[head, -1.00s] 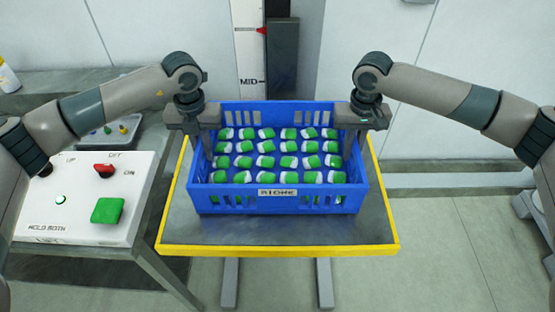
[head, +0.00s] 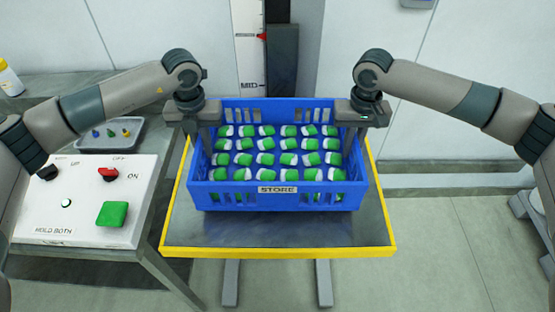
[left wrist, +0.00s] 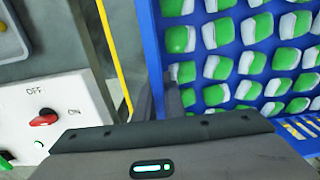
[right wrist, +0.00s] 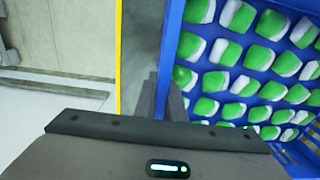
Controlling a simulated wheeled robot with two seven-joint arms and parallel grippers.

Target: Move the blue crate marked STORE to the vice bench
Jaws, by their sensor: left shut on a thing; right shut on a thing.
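The blue crate (head: 277,198) marked STORE is at the middle of the head view, upright, over a grey platform (head: 280,234) with a yellow rim. It holds many green-and-white pieces in rows. My left gripper (head: 204,135) is shut on the crate's left wall. My right gripper (head: 348,135) is shut on its right wall. The crate's left wall (left wrist: 158,50) shows in the left wrist view and its right wall (right wrist: 172,45) in the right wrist view. Whether the crate touches the platform is hard to tell. I cannot make out a vice bench.
A white control box (head: 85,205) with a red switch and green button stands on a bench at left. Behind it are a small tray (head: 108,145) and a bottle (head: 8,80). A marked column (head: 250,50) stands behind the crate. Floor is open at right.

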